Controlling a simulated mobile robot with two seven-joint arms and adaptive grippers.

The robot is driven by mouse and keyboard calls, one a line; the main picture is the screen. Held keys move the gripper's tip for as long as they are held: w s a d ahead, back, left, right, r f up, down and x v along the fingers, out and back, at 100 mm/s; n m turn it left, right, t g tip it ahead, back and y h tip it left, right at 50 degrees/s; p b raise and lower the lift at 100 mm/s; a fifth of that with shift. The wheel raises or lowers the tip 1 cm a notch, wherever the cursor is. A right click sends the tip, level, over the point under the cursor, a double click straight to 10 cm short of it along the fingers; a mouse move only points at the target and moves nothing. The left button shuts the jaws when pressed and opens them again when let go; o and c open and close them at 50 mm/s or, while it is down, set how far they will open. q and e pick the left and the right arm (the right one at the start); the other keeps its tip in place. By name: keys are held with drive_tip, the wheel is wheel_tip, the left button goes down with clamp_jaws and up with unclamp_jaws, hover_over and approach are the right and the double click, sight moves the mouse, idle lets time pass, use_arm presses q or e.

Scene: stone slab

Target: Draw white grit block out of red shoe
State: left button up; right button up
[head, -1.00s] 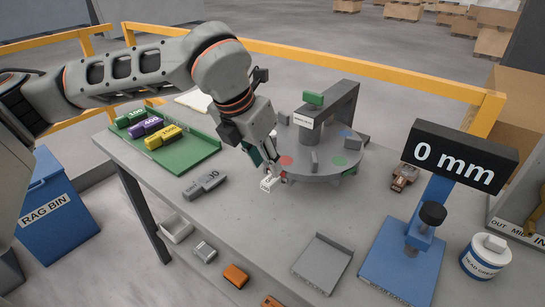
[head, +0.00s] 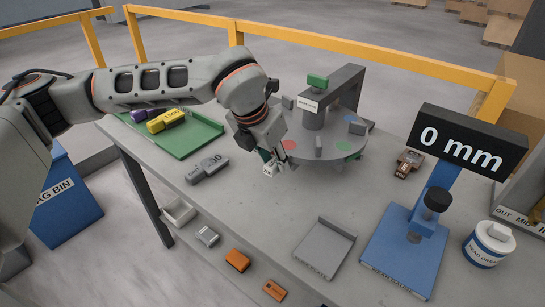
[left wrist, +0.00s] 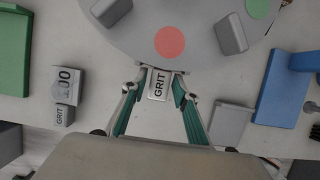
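The white block (left wrist: 157,86) labelled GRIT sticks out from the rim of the grey round table, beside the red round mark (left wrist: 170,42). The red mark also shows in the head view (head: 289,145), and the white block (head: 268,169) is partly covered there by my fingers. A shoe under the rim cannot be made out. My left gripper (left wrist: 158,84) is open, with one green-padded finger on each side of the white block and small gaps beside it. It also shows at the rim in the head view (head: 275,166). My right gripper is in neither view.
The grey round table (head: 335,159) has an overhead arm with a green block. A grey block (head: 207,168) lies to the left, near a green tray (head: 196,134) with purple and yellow blocks. A blue gauge (head: 400,250) stands right. The slab's front middle is mostly clear.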

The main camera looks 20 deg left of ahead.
use_arm(q)
clamp_jaws()
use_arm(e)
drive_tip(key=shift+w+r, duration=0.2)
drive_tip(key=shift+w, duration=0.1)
use_arm(q)
drive_tip(key=shift+s, duration=0.1)
drive_tip(key=shift+s+a, duration=0.15)
drive_tip(key=shift+s, duration=0.2)
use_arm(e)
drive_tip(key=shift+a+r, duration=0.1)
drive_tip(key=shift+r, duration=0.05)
use_arm(q)
drive_tip(key=shift+s+a, duration=0.1)
drive_tip(key=shift+s, duration=0.1)
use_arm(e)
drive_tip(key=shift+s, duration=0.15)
use_arm(q)
drive_tip(key=shift+s+a, duration=0.1)
drive_tip(key=shift+s, duration=0.25)
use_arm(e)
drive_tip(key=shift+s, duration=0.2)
use_arm(q)
drive_tip(key=shift+s+a+p, duration=0.15)
drive_tip(key=shift+s+p, duration=0.2)
drive_tip(key=shift+s, duration=0.05)
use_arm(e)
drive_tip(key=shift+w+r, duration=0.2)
